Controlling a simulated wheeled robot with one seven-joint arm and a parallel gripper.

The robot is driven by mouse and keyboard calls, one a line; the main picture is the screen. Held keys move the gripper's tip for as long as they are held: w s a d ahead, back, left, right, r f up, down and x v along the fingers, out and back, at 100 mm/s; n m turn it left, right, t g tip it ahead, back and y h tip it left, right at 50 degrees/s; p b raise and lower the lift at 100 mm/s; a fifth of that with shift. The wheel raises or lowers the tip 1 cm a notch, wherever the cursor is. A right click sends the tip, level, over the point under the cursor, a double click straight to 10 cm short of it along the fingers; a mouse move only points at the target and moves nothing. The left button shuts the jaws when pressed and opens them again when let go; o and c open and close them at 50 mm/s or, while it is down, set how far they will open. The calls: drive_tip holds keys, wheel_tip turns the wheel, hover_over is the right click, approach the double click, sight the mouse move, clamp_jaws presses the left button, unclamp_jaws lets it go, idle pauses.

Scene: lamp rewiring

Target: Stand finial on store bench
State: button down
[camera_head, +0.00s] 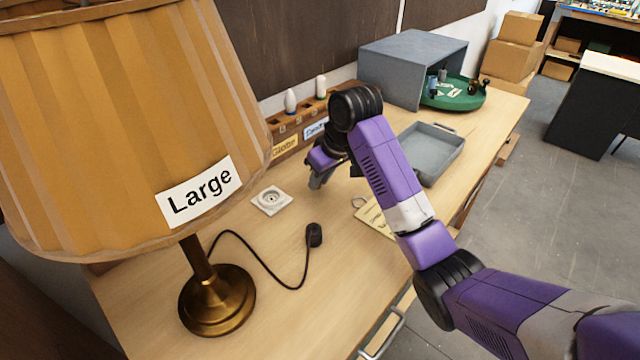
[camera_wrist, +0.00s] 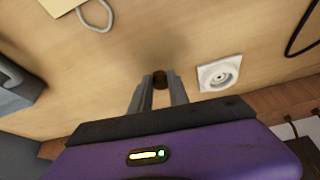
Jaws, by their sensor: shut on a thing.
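My gripper (camera_head: 318,180) hangs over the wooden bench (camera_head: 335,275), between the white socket plate and the grey tray. In the wrist view its fingers (camera_wrist: 160,92) point at the bench top and are shut on a small dark brown round piece, apparently the finial (camera_wrist: 160,77). Only the end of the finial shows between the fingertips, and I cannot make it out in the head view. A soft shadow lies on the bench by the fingertips. I cannot tell whether the finial touches the wood.
The socket plate (camera_head: 270,199) lies left of my gripper, with a plug (camera_head: 314,235) and cord nearer. A large lamp (camera_head: 217,300) stands at left. A wooden rack (camera_head: 290,125) with white bulbs runs behind. A paper tag (camera_head: 375,218), grey tray (camera_head: 428,150), grey box and green turntable (camera_head: 465,97) lie right.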

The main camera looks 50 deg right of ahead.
drive_tip(key=shift+f, duration=0.8)
drive_tip(key=shift+f, duration=0.2)
drive_tip(key=c, duration=1.3)
unclamp_jaws()
drive_tip(key=shift+o, duration=0.2)
drive_tip(key=shift+s+r, duration=0.1)
drive_tip(key=shift+r, duration=0.5)
drive_tip(key=p+v, duration=0.4)
drive_tip(key=v, duration=0.7)
drive_tip(key=shift+p, duration=0.35)
drive_tip(key=shift+r, duration=0.1)
